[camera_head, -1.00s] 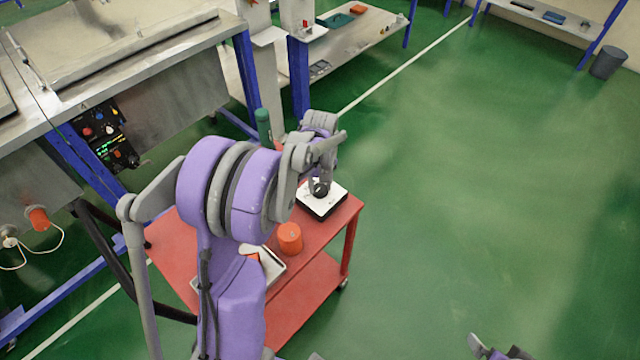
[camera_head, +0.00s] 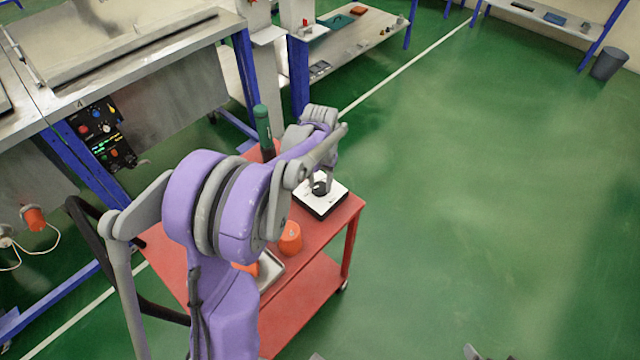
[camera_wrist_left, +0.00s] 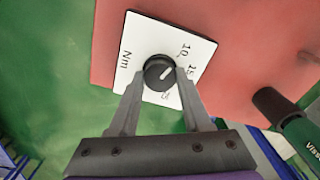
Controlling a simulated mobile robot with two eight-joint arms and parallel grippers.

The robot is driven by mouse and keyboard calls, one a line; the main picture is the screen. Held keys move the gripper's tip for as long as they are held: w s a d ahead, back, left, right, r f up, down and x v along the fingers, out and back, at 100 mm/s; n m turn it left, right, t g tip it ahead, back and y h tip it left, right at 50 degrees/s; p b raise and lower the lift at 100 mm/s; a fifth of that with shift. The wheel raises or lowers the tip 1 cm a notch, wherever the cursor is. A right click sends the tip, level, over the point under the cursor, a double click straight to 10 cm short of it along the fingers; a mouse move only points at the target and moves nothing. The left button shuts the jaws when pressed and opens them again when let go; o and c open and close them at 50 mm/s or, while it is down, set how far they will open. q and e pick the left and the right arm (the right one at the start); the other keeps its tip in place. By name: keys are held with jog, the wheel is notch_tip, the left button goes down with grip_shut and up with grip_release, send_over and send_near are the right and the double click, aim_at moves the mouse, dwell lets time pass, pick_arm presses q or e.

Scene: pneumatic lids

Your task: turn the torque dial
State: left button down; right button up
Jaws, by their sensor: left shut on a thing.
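The torque dial is a round black knob (camera_head: 319,188) with a white pointer line, on a white-topped box (camera_head: 335,202) at the cart's far right corner. In the left wrist view the knob (camera_wrist_left: 157,70) sits on the white face (camera_wrist_left: 201,48), marked "Nm", "10" and "15"; its pointer aims down and right in that picture. My left gripper (camera_head: 321,184) is shut on the knob, with one finger on each side, as the left wrist view (camera_wrist_left: 160,76) shows. A small grey tip, probably of my right gripper (camera_head: 474,352), shows at the bottom edge; its jaws are cut off.
A workbench with a control panel (camera_head: 103,134) stands to the left. The green floor at right is clear.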

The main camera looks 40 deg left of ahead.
aim_at(320, 186)
pick_arm(q)
jog(key=shift+m, duration=0.8)
jog(key=shift+c, duration=1.8)
grip_release()
notch_tip(320, 186, up, 11)
jog(key=shift+d+f, duration=0.1)
